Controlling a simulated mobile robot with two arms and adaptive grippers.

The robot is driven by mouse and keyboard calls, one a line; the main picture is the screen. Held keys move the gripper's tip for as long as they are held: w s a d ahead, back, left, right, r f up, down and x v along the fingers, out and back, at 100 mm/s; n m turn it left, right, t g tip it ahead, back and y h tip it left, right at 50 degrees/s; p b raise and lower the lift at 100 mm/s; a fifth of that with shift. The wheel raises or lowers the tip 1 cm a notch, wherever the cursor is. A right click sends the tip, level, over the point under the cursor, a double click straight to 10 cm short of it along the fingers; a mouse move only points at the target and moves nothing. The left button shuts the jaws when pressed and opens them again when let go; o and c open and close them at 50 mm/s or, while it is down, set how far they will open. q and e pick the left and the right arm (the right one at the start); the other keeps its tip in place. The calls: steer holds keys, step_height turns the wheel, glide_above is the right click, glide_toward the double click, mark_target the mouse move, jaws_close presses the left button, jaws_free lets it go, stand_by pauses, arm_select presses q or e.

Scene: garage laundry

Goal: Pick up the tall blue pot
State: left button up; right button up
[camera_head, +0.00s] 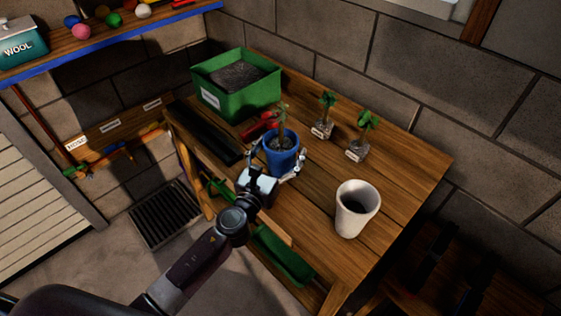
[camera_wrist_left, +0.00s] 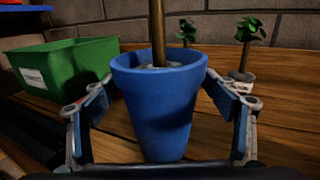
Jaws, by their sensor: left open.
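The tall blue pot (camera_head: 281,158) stands upright on the wooden table and holds soil and a plant stem. My left gripper (camera_head: 276,166) is at the pot, with its fingers open on either side of it. In the left wrist view the blue pot (camera_wrist_left: 158,105) fills the middle, between the two fingers of my left gripper (camera_wrist_left: 160,110). Whether either finger touches the pot is hard to tell. The pot's base is partly hidden by the gripper in the head view. My right gripper does not show.
A red tool (camera_head: 258,126) lies behind the blue pot. Bare tabletop lies to the pot's right. A stone wall borders the back.

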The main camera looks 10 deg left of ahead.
arm_select(q)
steer(key=shift+c, duration=0.3)
steer(key=c, duration=1.6)
steer(key=shift+r, duration=0.15)
